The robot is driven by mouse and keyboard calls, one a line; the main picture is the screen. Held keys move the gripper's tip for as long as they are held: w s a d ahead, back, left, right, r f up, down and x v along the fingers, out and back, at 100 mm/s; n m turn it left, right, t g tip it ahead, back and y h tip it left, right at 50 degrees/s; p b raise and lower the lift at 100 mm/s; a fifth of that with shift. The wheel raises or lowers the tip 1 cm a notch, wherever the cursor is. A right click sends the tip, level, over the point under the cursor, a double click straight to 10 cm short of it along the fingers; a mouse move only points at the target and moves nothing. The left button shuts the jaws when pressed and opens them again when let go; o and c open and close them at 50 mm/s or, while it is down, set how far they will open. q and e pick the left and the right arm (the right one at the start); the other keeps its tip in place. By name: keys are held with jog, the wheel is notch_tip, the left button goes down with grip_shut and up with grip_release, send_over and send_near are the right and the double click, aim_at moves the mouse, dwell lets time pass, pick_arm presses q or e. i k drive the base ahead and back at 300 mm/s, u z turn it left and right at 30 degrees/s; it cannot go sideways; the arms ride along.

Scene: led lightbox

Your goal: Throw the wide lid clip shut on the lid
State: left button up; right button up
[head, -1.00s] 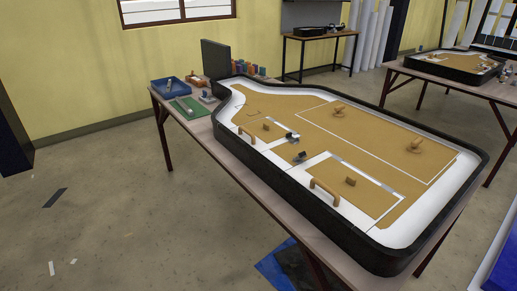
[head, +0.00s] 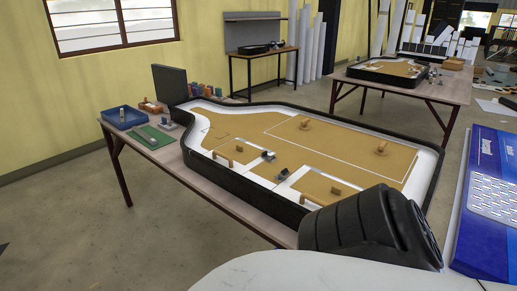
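The black-rimmed lightbox (head: 245,185) lies on a table, with tan lid panels (head: 300,150) set in its white top. Two small dark and grey clip-like parts sit near its middle, one at the upper left (head: 268,156) and one at the lower right (head: 282,173). They are too small to tell which is the wide lid clip or how far either is closed. Tan knobs (head: 381,149) and tan handles (head: 222,158) stand on the panels. Neither of my grippers is in view.
A dark ridged part, probably of my arm, covers the box's near right corner. A blue tray (head: 123,117), a green mat (head: 153,137) and several small coloured items (head: 207,91) are at the table's left end. Another table (head: 440,88) with a similar box stands behind.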

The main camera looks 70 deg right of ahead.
aim_at(285, 172)
jog(key=i, duration=0.5)
jog(key=z, duration=0.85)
